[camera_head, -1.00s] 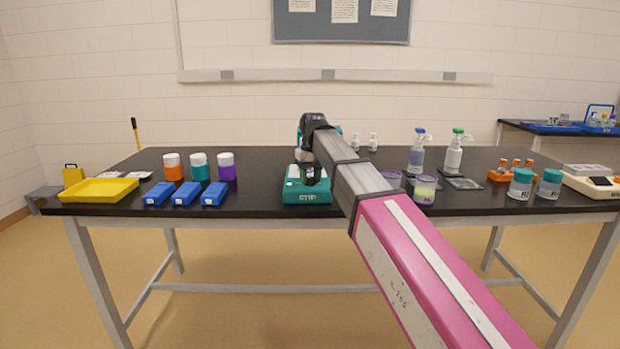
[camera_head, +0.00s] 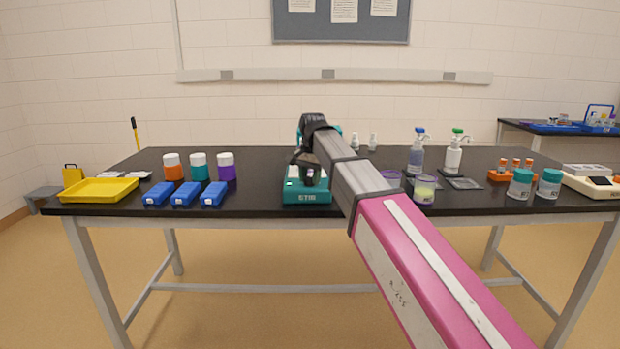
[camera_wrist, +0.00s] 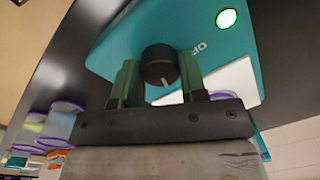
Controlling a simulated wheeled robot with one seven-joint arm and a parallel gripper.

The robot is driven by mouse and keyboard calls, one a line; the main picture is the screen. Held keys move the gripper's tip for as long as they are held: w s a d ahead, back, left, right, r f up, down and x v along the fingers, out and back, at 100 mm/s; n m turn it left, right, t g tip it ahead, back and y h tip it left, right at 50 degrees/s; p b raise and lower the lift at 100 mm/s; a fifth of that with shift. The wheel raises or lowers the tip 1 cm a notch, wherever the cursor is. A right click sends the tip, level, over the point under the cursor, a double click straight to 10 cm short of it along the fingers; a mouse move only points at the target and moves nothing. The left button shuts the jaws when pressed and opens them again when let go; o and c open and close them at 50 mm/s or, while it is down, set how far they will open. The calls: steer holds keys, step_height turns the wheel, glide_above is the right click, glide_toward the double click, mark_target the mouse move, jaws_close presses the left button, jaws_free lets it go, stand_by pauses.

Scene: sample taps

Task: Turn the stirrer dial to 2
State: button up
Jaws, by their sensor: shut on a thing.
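The teal stirrer (camera_head: 306,197) stands near the front edge of the black bench, with white lettering on its front. In the wrist view its teal housing (camera_wrist: 135,38) fills the upper middle. The black round dial (camera_wrist: 160,65) has a white pointer line that slants down in the picture. My gripper (camera_wrist: 159,76) is shut on the dial, one green finger on each side of it. In the head view my gripper (camera_head: 309,172) is over the stirrer's front. I cannot read the dial's numbers.
Blue boxes (camera_head: 184,193) and lidded jars (camera_head: 199,167) stand left of the stirrer, with a yellow tray (camera_head: 98,190) at far left. A cup (camera_head: 424,190), pump bottles (camera_head: 416,155) and teal-lidded jars (camera_head: 520,184) stand to the right.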

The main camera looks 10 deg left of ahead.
mark_target(311, 178)
steer(key=shift+m, duration=0.5)
steer(key=o, duration=0.9)
steer(key=shift+o, duration=0.2)
steer(key=shift+r, duration=0.1)
step_height(311, 178, up, 11)
steer(key=shift+s+d, duration=0.15)
steer(key=shift+d, duration=0.15)
